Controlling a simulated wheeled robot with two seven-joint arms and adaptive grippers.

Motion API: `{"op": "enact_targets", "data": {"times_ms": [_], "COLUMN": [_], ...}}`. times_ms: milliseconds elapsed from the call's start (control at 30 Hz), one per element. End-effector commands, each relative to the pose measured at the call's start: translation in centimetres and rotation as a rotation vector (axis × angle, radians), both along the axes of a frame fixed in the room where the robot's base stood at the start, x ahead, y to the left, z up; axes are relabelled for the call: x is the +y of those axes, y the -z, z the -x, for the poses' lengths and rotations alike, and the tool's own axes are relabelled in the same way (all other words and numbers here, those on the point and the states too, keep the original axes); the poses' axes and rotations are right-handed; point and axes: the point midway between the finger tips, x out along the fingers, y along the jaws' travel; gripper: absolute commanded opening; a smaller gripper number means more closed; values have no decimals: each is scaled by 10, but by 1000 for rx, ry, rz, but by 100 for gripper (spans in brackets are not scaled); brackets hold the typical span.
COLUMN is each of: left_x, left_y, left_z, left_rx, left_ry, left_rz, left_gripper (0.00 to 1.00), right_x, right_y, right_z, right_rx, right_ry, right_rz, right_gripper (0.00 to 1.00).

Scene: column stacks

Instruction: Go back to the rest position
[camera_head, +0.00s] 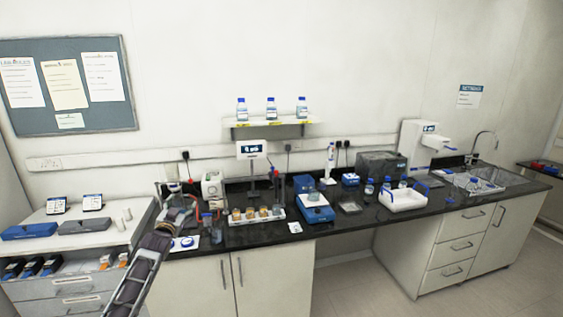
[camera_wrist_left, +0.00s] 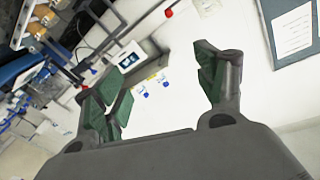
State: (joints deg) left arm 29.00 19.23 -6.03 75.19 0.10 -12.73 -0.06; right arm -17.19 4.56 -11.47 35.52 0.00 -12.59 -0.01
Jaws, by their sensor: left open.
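My left arm comes in from the lower left in the head view. Its gripper (camera_head: 178,215) is over the left end of the black bench top (camera_head: 340,218), in front of some glassware. In the left wrist view my left gripper (camera_wrist_left: 165,85) has its two green-padded fingers wide apart, with nothing between them. Behind the fingers are the wall and the shelf bottles, seen tilted. My right gripper shows in neither view.
A white rack with amber-filled jars (camera_head: 250,214), a blue stirrer (camera_head: 315,208) and a white tray with blue handles (camera_head: 403,200) stand on the bench. A wall shelf (camera_head: 270,122) holds three bottles. The floor in front is clear.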

Motion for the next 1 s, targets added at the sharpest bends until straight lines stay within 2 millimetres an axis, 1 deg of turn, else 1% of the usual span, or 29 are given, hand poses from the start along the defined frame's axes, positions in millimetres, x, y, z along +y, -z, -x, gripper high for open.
{"op": "enact_targets", "data": {"times_ms": [33, 67, 100, 167, 200, 267, 300, 467, 600, 667, 700, 767, 800, 867, 900, 967, 1000], "left_x": [-1, -2, -2, -4, -4, -6, -7, -12, -17, -19, -21, -23, -25, -27, -29, -32, -34], "left_y": [18, 27, 42, 63, 80, 105, 122, 190, 246, 270, 286, 309, 325, 347, 362, 384, 398], "left_z": [2, 3, 5, 9, 13, 18, 22, 43, 66, 77, 85, 97, 106, 119, 129, 144, 154], "left_rx": [24, 36, 56, 85, 108, 141, 165, 258, 339, 373, 396, 431, 453, 487, 510, 545, 567], "left_ry": [0, 0, -1, -2, -2, -3, -3, -6, -8, -9, -9, -11, -12, -12, -13, -14, -14], "left_rz": [4, 5, 9, 12, 15, 20, 24, 37, 47, 51, 55, 59, 61, 65, 67, 72, 75], "left_gripper": [71, 71, 71, 71, 71, 71, 71, 71, 71, 71, 71, 71, 71, 71, 71, 71, 71], "right_x": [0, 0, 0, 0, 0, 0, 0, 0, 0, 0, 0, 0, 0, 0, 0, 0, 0], "right_y": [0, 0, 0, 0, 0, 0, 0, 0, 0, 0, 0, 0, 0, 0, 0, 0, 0], "right_z": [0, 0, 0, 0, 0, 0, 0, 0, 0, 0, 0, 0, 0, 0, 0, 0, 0], "right_rx": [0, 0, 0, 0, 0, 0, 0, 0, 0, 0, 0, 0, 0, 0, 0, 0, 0], "right_ry": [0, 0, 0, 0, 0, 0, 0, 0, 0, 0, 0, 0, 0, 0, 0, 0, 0], "right_rz": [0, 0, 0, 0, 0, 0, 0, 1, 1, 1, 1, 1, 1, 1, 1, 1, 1], "right_gripper": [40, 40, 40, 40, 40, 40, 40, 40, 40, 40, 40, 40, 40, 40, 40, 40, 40]}}
